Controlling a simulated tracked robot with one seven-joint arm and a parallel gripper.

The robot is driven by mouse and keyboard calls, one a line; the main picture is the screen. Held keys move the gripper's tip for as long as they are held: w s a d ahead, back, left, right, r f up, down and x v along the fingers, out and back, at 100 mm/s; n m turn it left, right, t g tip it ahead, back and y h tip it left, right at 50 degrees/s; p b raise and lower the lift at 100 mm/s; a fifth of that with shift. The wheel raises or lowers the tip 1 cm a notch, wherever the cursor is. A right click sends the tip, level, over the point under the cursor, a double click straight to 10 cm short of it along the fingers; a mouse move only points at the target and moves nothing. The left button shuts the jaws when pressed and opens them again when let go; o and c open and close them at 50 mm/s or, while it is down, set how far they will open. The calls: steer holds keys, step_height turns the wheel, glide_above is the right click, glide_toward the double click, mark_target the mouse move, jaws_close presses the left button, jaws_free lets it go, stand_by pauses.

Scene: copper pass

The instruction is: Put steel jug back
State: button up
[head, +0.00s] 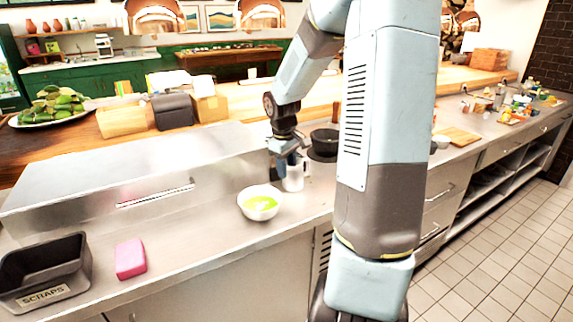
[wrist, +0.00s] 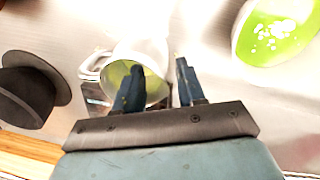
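The steel jug (head: 294,179) is on or just above the steel counter, under my gripper (head: 285,148); I cannot tell whether it touches the counter. In the wrist view the jug (wrist: 151,50) shows its pale wall, a handle on the left and green inside its mouth. My gripper (wrist: 158,85) has its two blue fingers apart. The left finger overlaps the jug's mouth and the right finger is just right of its rim. No firm contact shows. A white bowl (head: 250,205) with green contents stands in front and left of the jug; it is also in the wrist view (wrist: 237,42).
A pink sponge (head: 131,259) and a dark scraps bin (head: 80,268) are on the left counter. A raised steel box (head: 120,165) lies behind them. A cutting board (head: 457,136) is farther right.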

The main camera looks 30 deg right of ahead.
steer(key=shift+c, duration=0.4)
jaws_close()
